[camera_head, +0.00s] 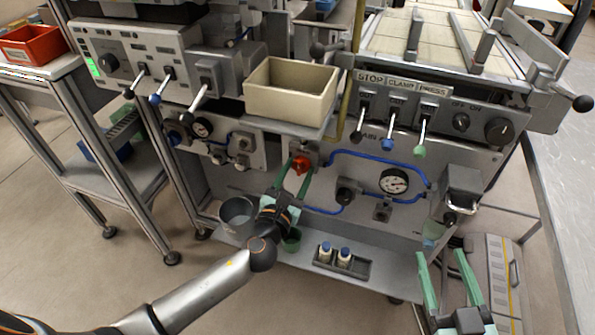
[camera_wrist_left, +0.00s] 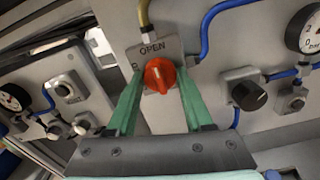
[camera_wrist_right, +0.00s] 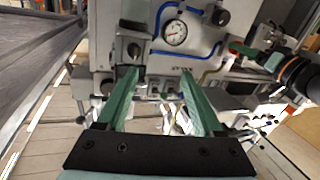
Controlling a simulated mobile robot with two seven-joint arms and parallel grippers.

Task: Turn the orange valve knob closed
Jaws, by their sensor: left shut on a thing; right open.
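The orange valve knob (camera_head: 301,164) sits on a grey plate below the beige bin, and it shows large in the left wrist view (camera_wrist_left: 159,75). The plate (camera_wrist_left: 148,50) reads "OPEN" above the knob. The knob's ridge stands close to upright in that view, tilted slightly. My left gripper (camera_head: 298,168) is shut on the knob, with one green finger on each side; it also shows in the left wrist view (camera_wrist_left: 160,76). My right gripper (camera_head: 440,254) is open and empty at the lower right, in front of the machine, and it also shows in the right wrist view (camera_wrist_right: 160,72).
A beige bin (camera_head: 290,97) overhangs just above the knob. Blue hoses (camera_head: 375,159) and a gauge (camera_head: 394,181) lie to its right. Below, a shelf holds a grey cup (camera_head: 236,213) and two small bottles (camera_head: 325,252). Levers (camera_head: 390,130) stick out at upper right.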

